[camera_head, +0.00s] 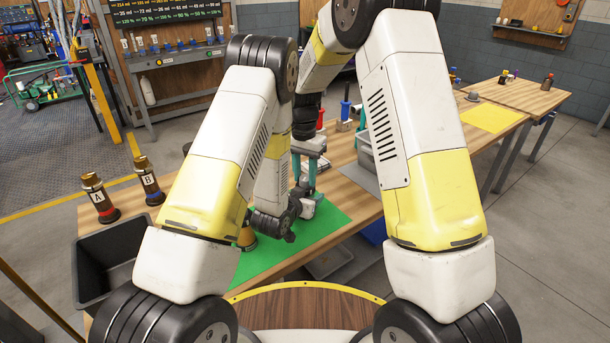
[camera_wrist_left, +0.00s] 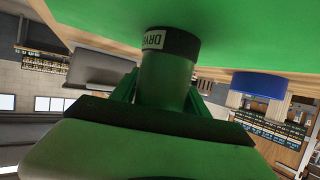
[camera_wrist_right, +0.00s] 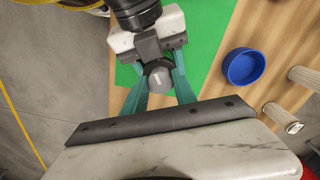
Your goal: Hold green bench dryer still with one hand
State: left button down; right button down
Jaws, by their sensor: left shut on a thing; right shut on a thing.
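The green bench dryer (camera_wrist_left: 166,75) stands on the green mat (camera_wrist_left: 110,18) in the left wrist view, with a black band and a partly readable label at its mat end. My left gripper (camera_wrist_left: 160,95) is shut around its body. In the right wrist view, the teal fingers of my right gripper (camera_wrist_right: 160,90) are shut on a grey round knob with a pale mark (camera_wrist_right: 158,79), beside my left gripper's white and dark body. Whether the knob belongs to the dryer is unclear. In the head view my right gripper (camera_head: 308,165) is above the mat; the dryer is hidden behind my arms.
Bottles A (camera_head: 98,197) and B (camera_head: 149,181) stand left near a dark bin (camera_head: 105,262). A blue bowl (camera_wrist_right: 244,66) and two pale cylinders (camera_wrist_right: 283,117) lie to the right in the right wrist view. A brown cone (camera_head: 247,238) sits near the mat's front.

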aim_at(304, 177)
jog(key=m, duration=0.5)
jog(key=shift+m, duration=0.4)
dwell(0.4)
jog(key=c, duration=1)
grip_release()
jog(key=shift+o, duration=0.2)
notch_tip(304, 177, up, 12)
jog(key=shift+w, duration=0.2)
jog(key=shift+a, duration=0.1)
jog(key=shift+c, duration=0.2)
